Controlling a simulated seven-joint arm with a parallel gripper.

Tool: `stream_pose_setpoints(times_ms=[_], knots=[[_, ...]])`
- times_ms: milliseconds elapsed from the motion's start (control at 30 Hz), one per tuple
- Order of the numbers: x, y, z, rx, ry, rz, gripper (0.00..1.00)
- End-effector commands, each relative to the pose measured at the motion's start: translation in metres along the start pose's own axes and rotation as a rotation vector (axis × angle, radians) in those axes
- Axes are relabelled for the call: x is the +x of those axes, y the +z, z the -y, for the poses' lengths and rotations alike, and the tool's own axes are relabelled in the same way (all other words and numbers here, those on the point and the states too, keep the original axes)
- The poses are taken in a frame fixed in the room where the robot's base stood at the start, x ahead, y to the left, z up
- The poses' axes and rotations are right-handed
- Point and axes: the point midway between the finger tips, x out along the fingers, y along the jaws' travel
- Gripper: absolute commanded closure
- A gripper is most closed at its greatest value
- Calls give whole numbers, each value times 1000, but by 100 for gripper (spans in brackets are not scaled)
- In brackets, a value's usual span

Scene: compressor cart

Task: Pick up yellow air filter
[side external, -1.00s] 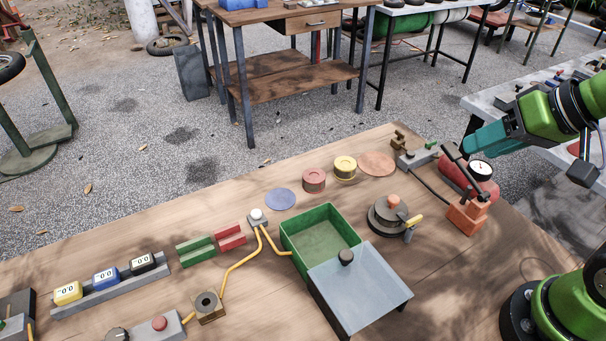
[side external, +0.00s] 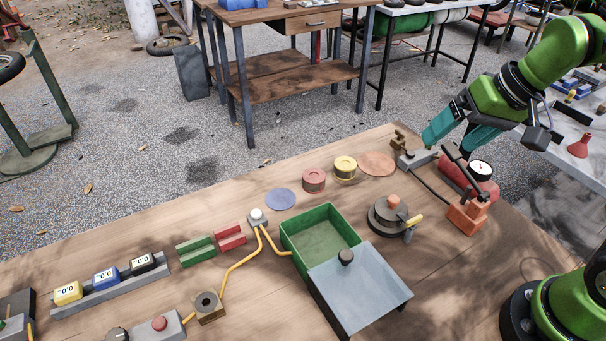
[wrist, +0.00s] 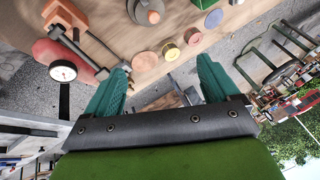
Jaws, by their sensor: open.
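The yellow air filter (side external: 345,167) is a short round canister standing on the wooden workbench (side external: 130,230) near its far edge. It also shows in the wrist view (wrist: 171,51), beyond my fingertips and near the middle. My gripper (side external: 452,142) is open and empty, with teal fingers. In the side view it is to the right of the filter, above the bench's far right end, near the red tank. In the wrist view my gripper (wrist: 163,72) has its two fingers spread wide, and nothing is between them. The filter is apart from the fingers.
A similar red canister (side external: 314,180) stands just left of the filter, and a flat orange disc (side external: 377,163) lies to its right. A green tray (side external: 287,242) stands nearer.

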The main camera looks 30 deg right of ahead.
Motion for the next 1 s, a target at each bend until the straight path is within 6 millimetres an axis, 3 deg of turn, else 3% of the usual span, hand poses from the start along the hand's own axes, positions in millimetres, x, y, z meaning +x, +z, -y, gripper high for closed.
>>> stream_pose_setpoints(times_ms=[300,600,700,833,1000], knots=[[72,-88,35,48,132,204,12],[160,-147,59,136,304,313,12],[172,-159,65,172,343,316,12],[161,-174,74,220,352,293,12],[168,-166,70,257,366,313,12]])
